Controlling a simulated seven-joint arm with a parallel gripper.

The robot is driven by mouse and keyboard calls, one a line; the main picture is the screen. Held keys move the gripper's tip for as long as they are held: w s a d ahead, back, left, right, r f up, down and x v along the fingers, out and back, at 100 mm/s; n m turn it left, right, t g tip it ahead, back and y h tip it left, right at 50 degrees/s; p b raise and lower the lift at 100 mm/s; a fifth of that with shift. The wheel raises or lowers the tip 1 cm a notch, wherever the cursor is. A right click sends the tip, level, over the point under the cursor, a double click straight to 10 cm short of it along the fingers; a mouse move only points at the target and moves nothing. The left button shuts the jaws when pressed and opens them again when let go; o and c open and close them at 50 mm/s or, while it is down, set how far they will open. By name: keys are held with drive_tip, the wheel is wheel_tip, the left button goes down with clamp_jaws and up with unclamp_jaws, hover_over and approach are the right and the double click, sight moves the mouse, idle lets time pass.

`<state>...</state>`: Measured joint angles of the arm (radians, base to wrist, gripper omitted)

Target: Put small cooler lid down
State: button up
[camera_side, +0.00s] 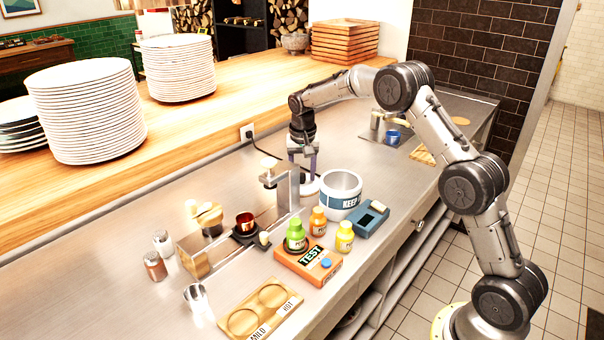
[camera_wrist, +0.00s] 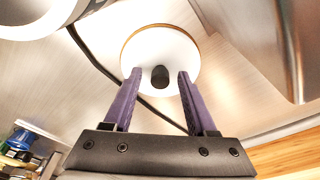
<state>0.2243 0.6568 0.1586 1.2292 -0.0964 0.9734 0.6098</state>
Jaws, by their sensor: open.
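The small cooler lid (camera_wrist: 160,45) is a white disc with a tan edge and a dark knob (camera_wrist: 160,76) in the wrist view. In the side view the lid (camera_side: 309,188) shows as a white shape on the steel counter, just left of the cooler and partly hidden. The small cooler (camera_side: 341,193) is an open white tub with a blue band. My gripper (camera_wrist: 159,72) has its purple fingers spread on both sides of the knob, with gaps to it. In the side view my gripper (camera_side: 303,172) points down over the lid.
A metal post stand (camera_side: 294,190) is close left of my gripper. An orange TEST box (camera_side: 308,262) with bottles and a blue tray (camera_side: 367,219) stand in front. A black cable (camera_wrist: 90,58) runs by the lid. The counter behind is mostly clear.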

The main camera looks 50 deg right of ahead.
sight(302, 187)
wheel_tip(302, 187, up, 12)
drive_tip(key=s+a, duration=0.1)
drive_tip(key=s+a+r+n+t, duration=0.1)
drive_tip(key=s+a+r+n, duration=0.1)
drive_tip(key=s+a+r, duration=0.35)
drive_tip(key=s+a+r+n+t, duration=0.1)
drive_tip(key=s+a+r+n, duration=0.2)
drive_tip(key=s, duration=0.9)
drive_tip(key=s+a+f+n+t, duration=0.1)
drive_tip(key=s+a+f+n, duration=0.1)
drive_tip(key=s, duration=0.8)
drive_tip(key=s+a+f+n+t+y, duration=0.1)
drive_tip(key=s+f, duration=0.3)
drive_tip(key=s, duration=0.6)
drive_tip(key=shift+a+n, duration=0.5)
drive_tip(key=shift+a, duration=0.4)
